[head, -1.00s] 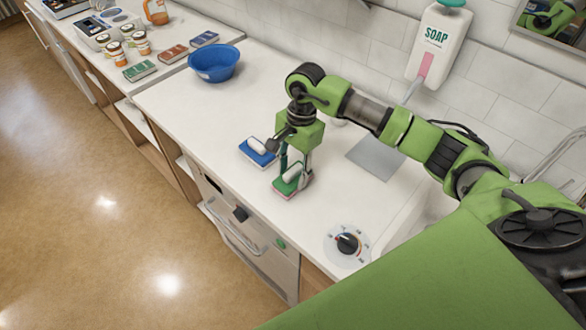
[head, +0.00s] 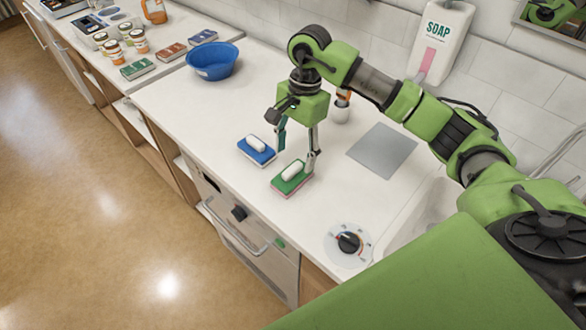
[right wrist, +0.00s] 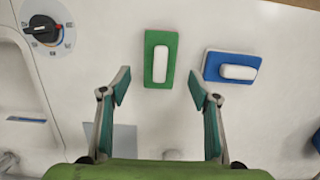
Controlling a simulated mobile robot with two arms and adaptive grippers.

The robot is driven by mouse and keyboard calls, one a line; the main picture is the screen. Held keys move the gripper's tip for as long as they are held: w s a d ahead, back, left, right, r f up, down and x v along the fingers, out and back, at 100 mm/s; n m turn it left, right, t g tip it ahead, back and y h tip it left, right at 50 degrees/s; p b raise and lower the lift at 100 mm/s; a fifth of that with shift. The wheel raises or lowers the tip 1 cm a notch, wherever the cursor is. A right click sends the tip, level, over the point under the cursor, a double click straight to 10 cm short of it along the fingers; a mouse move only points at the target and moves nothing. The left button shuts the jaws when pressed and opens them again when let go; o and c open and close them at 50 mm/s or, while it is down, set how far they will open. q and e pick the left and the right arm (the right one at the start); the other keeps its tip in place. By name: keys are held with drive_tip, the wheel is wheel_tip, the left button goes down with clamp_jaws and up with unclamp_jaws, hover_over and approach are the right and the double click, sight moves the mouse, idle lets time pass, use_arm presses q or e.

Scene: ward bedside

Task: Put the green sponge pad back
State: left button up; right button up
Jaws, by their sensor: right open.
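The green sponge pad (head: 291,180) has a white grip on top and a pinkish underside. It lies flat on the white counter, and it also shows in the right wrist view (right wrist: 160,60). My right gripper (head: 296,150) is open and empty, a little above and behind the pad. In the right wrist view the two fingers (right wrist: 158,84) are spread wide, with the pad beyond their tips and between their lines. My left gripper is not in view.
A blue sponge pad (head: 257,151) lies close beside the green one. A grey square mat (head: 382,151) is bare to the right. A blue bowl (head: 212,62), a dial (head: 348,242) and a soap dispenser (head: 440,40) stand around. The counter left of the pads is clear.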

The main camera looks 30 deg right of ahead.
sight(297, 164)
wheel_tip(297, 164, up, 6)
drive_tip(key=b, duration=0.1)
drive_tip(key=shift+w+d, duration=0.15)
drive_tip(key=shift+d, duration=0.25)
drive_tip(key=shift+r, duration=0.1)
